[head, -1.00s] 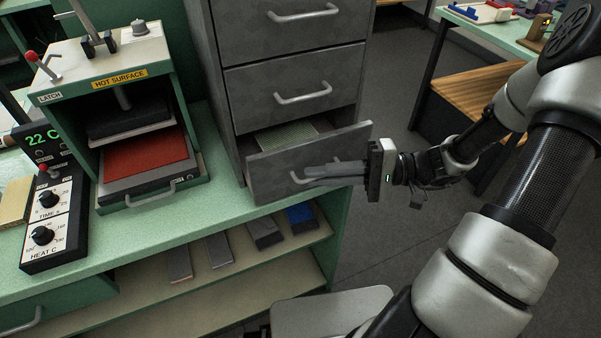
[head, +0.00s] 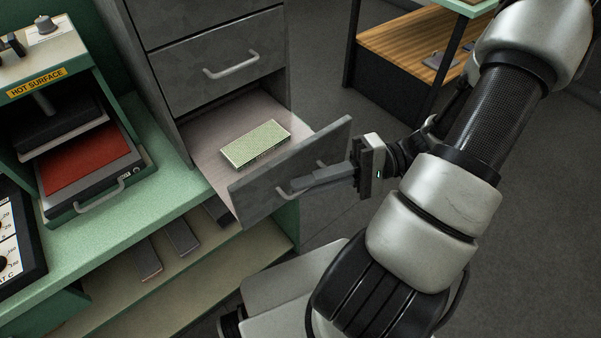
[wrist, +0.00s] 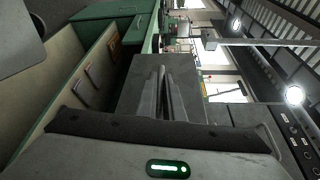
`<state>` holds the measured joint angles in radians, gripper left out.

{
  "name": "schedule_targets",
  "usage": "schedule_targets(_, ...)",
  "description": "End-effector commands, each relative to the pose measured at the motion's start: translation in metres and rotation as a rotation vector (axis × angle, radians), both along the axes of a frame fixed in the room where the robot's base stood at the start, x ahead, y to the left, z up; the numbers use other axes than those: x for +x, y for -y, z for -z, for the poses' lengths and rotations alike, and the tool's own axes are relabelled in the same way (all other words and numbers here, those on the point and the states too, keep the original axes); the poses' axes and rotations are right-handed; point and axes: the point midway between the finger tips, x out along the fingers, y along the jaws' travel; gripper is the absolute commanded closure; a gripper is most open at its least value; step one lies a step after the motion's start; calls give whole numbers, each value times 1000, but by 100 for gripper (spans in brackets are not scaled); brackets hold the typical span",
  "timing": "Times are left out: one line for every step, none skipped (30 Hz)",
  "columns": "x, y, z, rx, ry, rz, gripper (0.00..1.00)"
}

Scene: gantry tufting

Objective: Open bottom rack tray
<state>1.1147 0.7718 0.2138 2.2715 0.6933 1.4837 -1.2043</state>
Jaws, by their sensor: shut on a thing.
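The bottom rack tray (head: 205,148) is a grey drawer at the foot of a grey cabinet. It is pulled well out, and its inside shows. A pale green patterned block (head: 256,144) lies flat in it. My gripper (head: 292,188) is at the tray's front panel (head: 262,190), with its fingers shut on the tray handle (head: 318,164), which they partly hide. In the wrist view the fingers (wrist: 160,85) reach toward the grey front panel (wrist: 190,80), and the grip itself is hard to make out.
A closed drawer (head: 215,55) with its own handle is above the tray. A green press (head: 85,170) with a red pad stands on the green bench at left. Dark bars (head: 182,236) lie on the shelf below. Floor (head: 330,95) is open between cabinet and wooden-shelved table.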

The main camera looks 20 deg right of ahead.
Motion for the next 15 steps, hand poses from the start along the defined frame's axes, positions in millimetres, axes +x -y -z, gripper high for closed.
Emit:
schedule_targets(-1,1,-1,0,2,-1,100)
schedule_targets(-2,1,-1,0,2,-1,100)
schedule_targets(-2,1,-1,0,2,-2,100)
schedule_targets(-2,1,-1,0,2,-2,100)
schedule_targets(-2,1,-1,0,2,-2,100)
schedule_targets(-2,1,-1,0,2,-2,100)
schedule_targets(-2,1,-1,0,2,-2,100)
schedule_targets(-2,1,-1,0,2,-2,100)
schedule_targets(-2,1,-1,0,2,-2,100)
schedule_targets(-2,1,-1,0,2,-2,100)
schedule_targets(-2,1,-1,0,2,-1,100)
schedule_targets(-2,1,-1,0,2,-1,89)
schedule_targets(-2,1,-1,0,2,-1,84)
schedule_targets(-2,1,-1,0,2,-1,79)
schedule_targets(-2,1,-1,0,2,-1,74)
